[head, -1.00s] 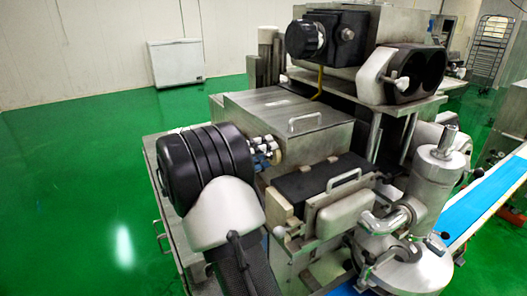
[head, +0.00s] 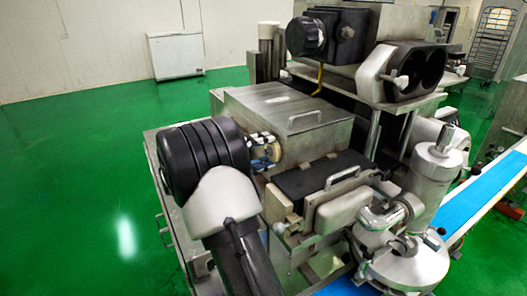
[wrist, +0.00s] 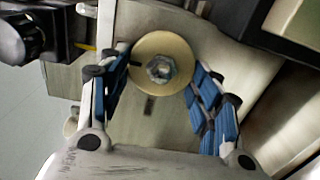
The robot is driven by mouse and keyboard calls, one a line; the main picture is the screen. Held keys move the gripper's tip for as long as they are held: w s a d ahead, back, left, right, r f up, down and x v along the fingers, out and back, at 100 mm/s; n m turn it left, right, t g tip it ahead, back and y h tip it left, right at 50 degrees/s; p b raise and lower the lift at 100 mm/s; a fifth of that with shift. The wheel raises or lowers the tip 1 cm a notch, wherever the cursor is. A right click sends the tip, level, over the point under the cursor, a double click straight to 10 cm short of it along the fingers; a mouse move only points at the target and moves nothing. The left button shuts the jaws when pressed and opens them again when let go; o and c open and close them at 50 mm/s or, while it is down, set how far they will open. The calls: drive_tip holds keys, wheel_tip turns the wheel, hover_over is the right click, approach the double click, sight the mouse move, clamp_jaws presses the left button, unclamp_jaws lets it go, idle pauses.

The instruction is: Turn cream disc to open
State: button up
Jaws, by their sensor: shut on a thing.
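The cream disc (wrist: 162,50) is round, with a grey metal nut-like hub at its centre and a dark mark at its left edge. It sits on the flat metal face of the machine. My gripper (wrist: 159,65) has its two blue-padded fingers on the left and right of the disc's rim, shut on it. In the head view my gripper (head: 264,148) is at the left side of the machine's metal housing. There the disc is mostly hidden by the fingers and my arm.
The metal housing (head: 285,115) has a handle on top. A black-topped block (head: 318,172) and a steel hopper-like part (head: 343,208) stand to the right. A blue conveyor belt (head: 485,195) runs at far right. Green floor (head: 80,200) lies open to the left.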

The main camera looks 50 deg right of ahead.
drive_tip(key=o, duration=1)
drive_tip(key=v, duration=1.2)
